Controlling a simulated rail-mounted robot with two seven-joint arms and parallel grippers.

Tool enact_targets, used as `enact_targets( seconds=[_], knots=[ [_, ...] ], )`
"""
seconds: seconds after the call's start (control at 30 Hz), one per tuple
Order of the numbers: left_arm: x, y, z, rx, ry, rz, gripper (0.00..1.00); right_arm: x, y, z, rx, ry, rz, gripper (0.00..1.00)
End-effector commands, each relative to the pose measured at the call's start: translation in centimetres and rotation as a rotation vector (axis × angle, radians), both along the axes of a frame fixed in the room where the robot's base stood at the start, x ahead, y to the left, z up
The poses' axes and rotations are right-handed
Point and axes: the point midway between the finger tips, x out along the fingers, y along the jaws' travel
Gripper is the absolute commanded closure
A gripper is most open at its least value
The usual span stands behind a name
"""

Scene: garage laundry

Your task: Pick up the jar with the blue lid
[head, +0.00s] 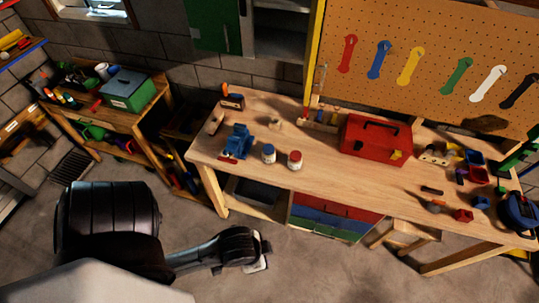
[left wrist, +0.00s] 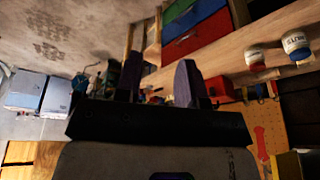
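The jar with the blue lid (head: 268,154) stands upright on the workbench, left of centre, with a pale body. A similar jar with a red lid (head: 295,160) stands just to its right. In the left wrist view, the scene looks upside down, and the blue-lidded jar (left wrist: 296,45) and red-lidded jar (left wrist: 254,57) are at the upper right. My left gripper (head: 262,252) is over the floor in front of the bench, apart from both jars. Its two fingers (left wrist: 157,82) are spread with nothing visible between them. My right gripper is not in view.
The workbench (head: 335,178) has a blue vise (head: 238,142) left of the jars and a red toolbox (head: 376,138) behind to the right. The bench top in front of the toolbox is clear. Small parts clutter the right end. Drawers (head: 333,216) sit below.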

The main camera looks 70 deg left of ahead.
Motion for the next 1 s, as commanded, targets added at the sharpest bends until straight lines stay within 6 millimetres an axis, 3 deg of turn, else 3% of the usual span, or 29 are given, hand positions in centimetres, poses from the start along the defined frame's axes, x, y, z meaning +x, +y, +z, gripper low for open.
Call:
enact_targets(
  seconds=[0.07,0.67,0.9,1.0],
  knots=[
    [0.0,0.0,0.0,0.0,0.0,0.0,0.58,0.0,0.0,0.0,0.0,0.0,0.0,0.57],
    [0.0,0.0,0.0,0.0,0.0,0.0,0.01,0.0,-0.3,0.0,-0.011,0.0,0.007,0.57],
    [0.2,0.0,-0.1,0.0,-0.003,0.0,0.01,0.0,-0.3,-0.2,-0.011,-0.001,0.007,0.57],
    [1.7,0.0,-0.6,0.0,-0.042,0.0,0.01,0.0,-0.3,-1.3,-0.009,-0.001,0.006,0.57]
  ],
)
